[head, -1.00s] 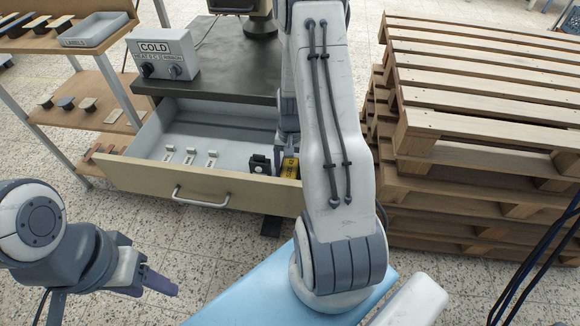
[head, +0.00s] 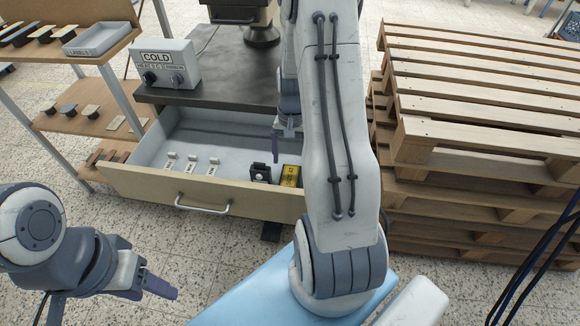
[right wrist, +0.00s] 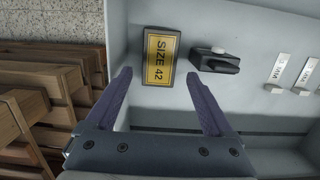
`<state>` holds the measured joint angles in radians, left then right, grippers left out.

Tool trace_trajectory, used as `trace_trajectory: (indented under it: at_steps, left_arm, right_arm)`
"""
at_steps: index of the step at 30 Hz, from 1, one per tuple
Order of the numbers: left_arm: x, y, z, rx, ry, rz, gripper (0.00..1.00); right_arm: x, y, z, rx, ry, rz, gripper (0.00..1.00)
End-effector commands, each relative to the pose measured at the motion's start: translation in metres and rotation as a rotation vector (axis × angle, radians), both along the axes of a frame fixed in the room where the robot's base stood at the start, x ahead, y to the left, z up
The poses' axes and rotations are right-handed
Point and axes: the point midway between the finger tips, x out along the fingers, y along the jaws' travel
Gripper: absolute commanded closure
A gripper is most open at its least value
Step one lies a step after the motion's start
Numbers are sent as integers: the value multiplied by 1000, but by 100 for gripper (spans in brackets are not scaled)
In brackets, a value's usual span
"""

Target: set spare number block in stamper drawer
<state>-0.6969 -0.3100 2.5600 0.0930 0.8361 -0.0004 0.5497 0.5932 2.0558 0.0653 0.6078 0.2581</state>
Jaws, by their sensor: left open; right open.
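The stamper drawer (head: 205,194) is pulled open below the dark table top. In it lies a yellow block (head: 290,176) at the right end, beside a small black block (head: 260,173). In the right wrist view the yellow block (right wrist: 159,57) reads "SIZE 42" and lies flat on the drawer floor. My right gripper (right wrist: 170,95) is open and empty, its fingers apart and short of the yellow block. In the head view my right gripper (head: 287,130) is over the drawer, partly hidden by my arm. My left gripper (head: 160,290) is low at the left, away from the drawer.
A COLD control box (head: 163,62) sits on the table top. Wooden pallets (head: 470,140) are stacked close at the right. A shelf (head: 85,110) with stamps and a labels tray stands at the left.

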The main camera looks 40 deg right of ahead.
Motion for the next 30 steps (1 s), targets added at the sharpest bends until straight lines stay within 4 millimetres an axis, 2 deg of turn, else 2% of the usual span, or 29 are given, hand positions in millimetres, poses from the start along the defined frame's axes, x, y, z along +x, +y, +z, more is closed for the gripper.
trace_trajectory:
  at_steps: [1, 6, 14, 17, 20, 23, 24, 26, 27, 30]
  left_arm:
    - [0, 0, 5, 0, 0, 0, 44]
    - [0, 0, 9, 0, 0, 0, 44]
    - [0, 0, 10, 0, 0, 0, 44]
    - [0, 0, 10, 0, 0, 0, 44]
    - [0, 0, 10, 0, 0, 0, 44]
    - [0, 0, 10, 0, 0, 0, 44]
    - [0, 0, 10, 0, 0, 0, 44]
    - [0, 0, 10, 0, 0, 0, 44]
    - [0, 0, 10, 0, 0, 0, 44]
    - [0, 0, 10, 0, 0, 0, 44]
  right_arm:
    - [2, -2, 13, -3, -4, 0, 13]
    - [3, -3, 34, -1, -2, 0, 13]
    - [3, -4, 41, 0, 0, 0, 13]
    - [6, 6, 46, -1, -5, 32, 13]
    - [14, 42, 62, -6, -21, 146, 13]
    - [15, 103, 88, -8, -48, 344, 13]
    - [10, 131, 99, -8, -60, 437, 13]
    - [-2, 171, 115, -6, -81, 582, 13]
    - [-13, 196, 123, -3, -93, 678, 13]
    - [-50, 249, 142, 8, -125, 916, 13]
